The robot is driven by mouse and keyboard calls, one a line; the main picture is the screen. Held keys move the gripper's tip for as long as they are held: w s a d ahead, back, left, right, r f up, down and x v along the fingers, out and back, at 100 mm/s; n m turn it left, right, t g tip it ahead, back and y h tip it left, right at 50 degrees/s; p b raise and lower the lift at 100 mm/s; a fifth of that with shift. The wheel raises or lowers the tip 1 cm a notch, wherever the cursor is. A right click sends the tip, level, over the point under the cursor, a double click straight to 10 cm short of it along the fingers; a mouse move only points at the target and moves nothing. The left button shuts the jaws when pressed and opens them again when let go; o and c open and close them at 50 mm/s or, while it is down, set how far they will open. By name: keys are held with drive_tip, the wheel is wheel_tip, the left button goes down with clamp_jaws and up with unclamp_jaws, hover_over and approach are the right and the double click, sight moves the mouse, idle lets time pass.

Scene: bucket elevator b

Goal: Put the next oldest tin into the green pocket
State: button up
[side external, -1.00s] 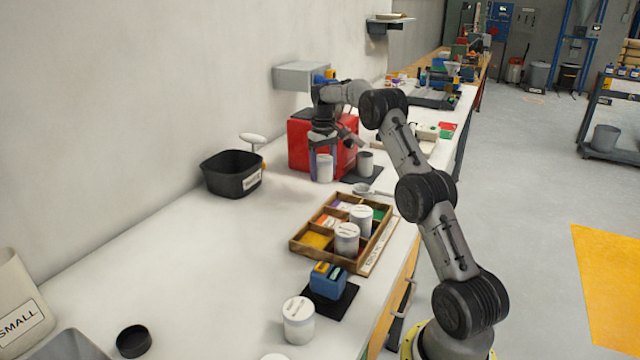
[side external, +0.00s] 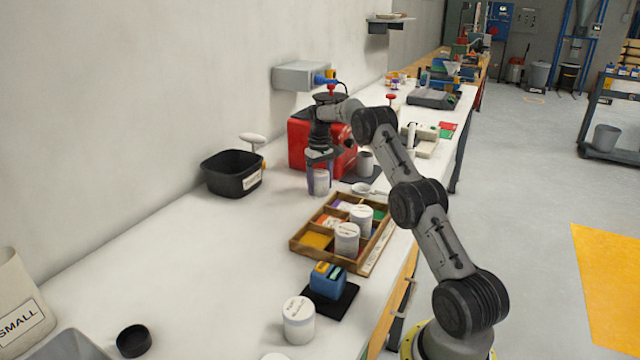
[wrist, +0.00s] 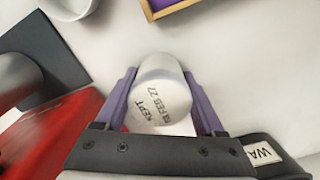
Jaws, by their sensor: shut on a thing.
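My gripper (side external: 321,186) is shut on a white tin (side external: 322,181), with a purple finger on each side of it. In the wrist view the tin (wrist: 160,95) is upside down in the picture, its lid lettering partly reading "KEPT" and "FEB 27". Whether it touches the bench is unclear. The wooden tray (side external: 318,256) lies nearer the camera, with coloured pockets. The green pocket (side external: 379,214) shows at its right side, partly hidden. Two white tins, one in front (side external: 347,239) and one behind (side external: 361,220), stand in the tray. Another tin (side external: 299,320) stands on the bench.
A red machine (side external: 301,146) is just behind my gripper, beside a grey cup (side external: 365,162) on a dark mat. A black bin (side external: 232,175) stands left, and a spoon (side external: 364,189) lies right. A blue device (side external: 328,282) is in front of the tray. The bench left of the tray is clear.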

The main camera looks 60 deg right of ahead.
drive_tip(key=o, duration=1.5)
